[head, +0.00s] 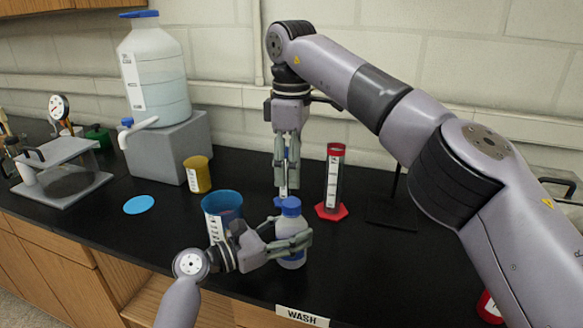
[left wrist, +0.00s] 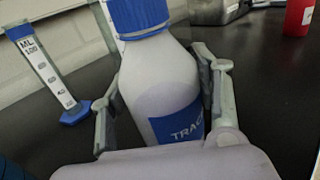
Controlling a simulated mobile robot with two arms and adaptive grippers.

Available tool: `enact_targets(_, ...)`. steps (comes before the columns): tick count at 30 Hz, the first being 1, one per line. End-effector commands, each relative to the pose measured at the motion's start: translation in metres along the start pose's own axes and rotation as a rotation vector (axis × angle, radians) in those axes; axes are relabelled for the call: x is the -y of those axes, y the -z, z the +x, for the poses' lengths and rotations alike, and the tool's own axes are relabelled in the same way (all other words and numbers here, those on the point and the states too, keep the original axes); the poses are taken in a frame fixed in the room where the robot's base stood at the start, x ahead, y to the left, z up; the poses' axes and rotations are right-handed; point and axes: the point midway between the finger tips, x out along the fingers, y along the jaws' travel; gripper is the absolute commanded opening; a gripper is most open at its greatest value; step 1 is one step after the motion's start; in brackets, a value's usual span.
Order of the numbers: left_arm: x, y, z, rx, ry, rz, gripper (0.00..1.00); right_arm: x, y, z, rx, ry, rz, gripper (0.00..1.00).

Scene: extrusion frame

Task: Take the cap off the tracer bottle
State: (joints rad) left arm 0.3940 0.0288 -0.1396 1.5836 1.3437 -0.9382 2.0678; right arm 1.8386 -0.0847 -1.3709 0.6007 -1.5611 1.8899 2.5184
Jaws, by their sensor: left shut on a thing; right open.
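The tracer bottle (head: 291,235) is white with a blue label and stands upright near the front of the black bench. Its blue cap (head: 290,206) sits on its top. My left gripper (head: 292,243) is shut around the bottle's body from the left. In the left wrist view, the bottle (left wrist: 160,85) stands between the two fingers, with part of the word on its label showing and the blue cap (left wrist: 138,14) cut by the top edge. My right gripper (head: 287,178) points down, open, behind and above the capped bottle, apart from the cap.
A blue-footed measuring cylinder (left wrist: 45,70) stands close behind the bottle; the right gripper partly hides it in the head view. A red-footed cylinder (head: 333,180) stands to the right, a blue beaker (head: 221,207) to the left, a yellow cup (head: 197,175) farther back.

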Motion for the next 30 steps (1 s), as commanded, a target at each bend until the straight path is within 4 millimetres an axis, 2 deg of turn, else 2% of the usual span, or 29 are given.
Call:
enact_targets(5,0.0,0.0,0.0,-0.001,0.0,0.001,0.0,0.0,0.0,0.005,0.001,0.0,0.079,0.49)
enact_targets(19,0.0,0.0,0.0,0.0,0.0,0.001,0.0,0.0,-0.001,0.07,0.001,0.001,0.081,0.49)
enact_targets(24,0.0,0.0,0.0,0.0,-0.001,0.001,0.0,0.0,0.0,0.079,-0.001,0.0,0.081,0.49)
enact_targets(30,0.0,0.0,0.0,0.0,-0.001,0.001,0.0,0.0,0.0,0.08,-0.001,0.0,0.081,0.49)
